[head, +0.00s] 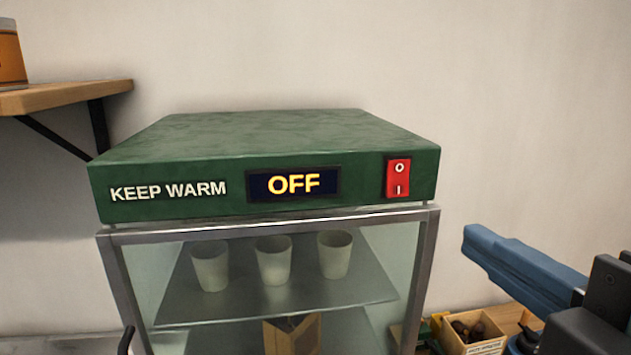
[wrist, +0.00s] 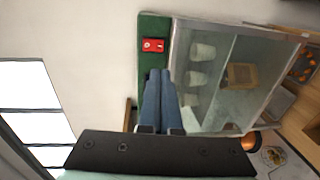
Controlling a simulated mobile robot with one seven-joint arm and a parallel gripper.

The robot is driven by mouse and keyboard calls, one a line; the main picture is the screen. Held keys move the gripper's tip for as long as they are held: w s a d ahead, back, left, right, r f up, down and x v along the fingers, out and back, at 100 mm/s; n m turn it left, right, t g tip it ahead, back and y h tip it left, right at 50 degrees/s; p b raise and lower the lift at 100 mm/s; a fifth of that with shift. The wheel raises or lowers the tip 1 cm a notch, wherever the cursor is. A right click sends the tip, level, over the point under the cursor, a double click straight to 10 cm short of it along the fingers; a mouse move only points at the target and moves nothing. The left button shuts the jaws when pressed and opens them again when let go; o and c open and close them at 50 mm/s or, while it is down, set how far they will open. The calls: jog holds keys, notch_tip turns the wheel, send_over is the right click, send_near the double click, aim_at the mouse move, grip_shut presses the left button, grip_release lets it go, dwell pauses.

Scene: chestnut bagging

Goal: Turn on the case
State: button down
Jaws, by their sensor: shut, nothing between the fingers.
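The warming case (head: 265,165) has a green top marked KEEP WARM and stands in the middle of the head view. Its display (head: 293,184) reads OFF. A red rocker switch (head: 398,178) sits at the right of the green front panel; it also shows in the wrist view (wrist: 154,45). My gripper (head: 470,245) is at the right of the head view, to the right of and lower than the switch, apart from the case. In the wrist view its blue fingers (wrist: 159,76) are together with nothing between them and point toward the switch side of the case.
Three pale cups (head: 274,260) stand on the case's upper shelf behind glass, with a brown paper bag (head: 293,335) below. A wooden box of chestnuts (head: 472,335) is at lower right. A wooden wall shelf (head: 65,97) is at left. The space before the switch looks clear.

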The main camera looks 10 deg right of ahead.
aim_at(399, 192)
jog(key=shift+s+d, duration=0.1)
jog(key=shift+s, duration=0.2)
jog(key=w+p, duration=0.2)
jog(key=w, duration=0.2)
jog(key=w+f+p, duration=0.1)
jog(key=w+p, duration=0.1)
jog(key=w, duration=0.3)
jog(key=w+p, duration=0.1)
jog(key=w, duration=0.3)
jog(key=shift+w+a+f+p, duration=0.15)
jog(key=shift+a+f+p, duration=0.1)
jog(key=shift+p, duration=0.15)
jog(key=shift+w+f, duration=0.1)
jog(key=shift+w, duration=0.35)
